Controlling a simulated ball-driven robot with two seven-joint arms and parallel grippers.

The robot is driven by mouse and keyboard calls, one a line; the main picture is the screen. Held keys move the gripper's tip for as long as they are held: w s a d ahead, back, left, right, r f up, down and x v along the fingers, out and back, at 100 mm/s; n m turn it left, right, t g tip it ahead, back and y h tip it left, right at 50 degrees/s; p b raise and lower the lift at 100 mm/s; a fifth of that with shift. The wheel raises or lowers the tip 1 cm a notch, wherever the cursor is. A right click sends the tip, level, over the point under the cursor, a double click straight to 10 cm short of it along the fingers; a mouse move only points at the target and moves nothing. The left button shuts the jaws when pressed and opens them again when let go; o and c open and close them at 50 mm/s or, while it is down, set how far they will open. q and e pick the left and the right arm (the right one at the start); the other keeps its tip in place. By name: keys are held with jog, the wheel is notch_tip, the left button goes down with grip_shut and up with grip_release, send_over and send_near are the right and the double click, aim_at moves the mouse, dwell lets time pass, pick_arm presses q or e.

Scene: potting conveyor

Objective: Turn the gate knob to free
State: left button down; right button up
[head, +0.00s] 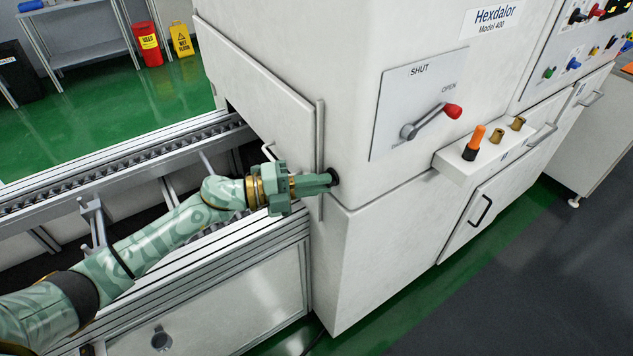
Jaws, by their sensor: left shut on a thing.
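The gate knob (335,176) is a small dark round knob on the pale machine's side, just right of a vertical metal rail. My left gripper (328,179) reaches in from the left and is shut on the knob, its fingers covering part of it. The gate panel (255,85) stands left of the rail, above the conveyor opening. The knob's turn position cannot be read here. My right gripper is not in view.
A lever with a red grip (452,111) sits on a SHUT/OPEN plate (400,84). A small shelf (470,166) holds an orange-topped item (476,138) and brass fittings. A roller conveyor (120,172) runs left. A control panel (575,45) is at upper right.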

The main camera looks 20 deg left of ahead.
pick_arm(q)
jog(key=shift+f, duration=0.1)
dwell(0.4)
jog(key=c, duration=1.4)
grip_release()
jog(key=shift+c, duration=0.2)
jog(key=v, duration=1.6)
jog(key=shift+a, duration=0.15)
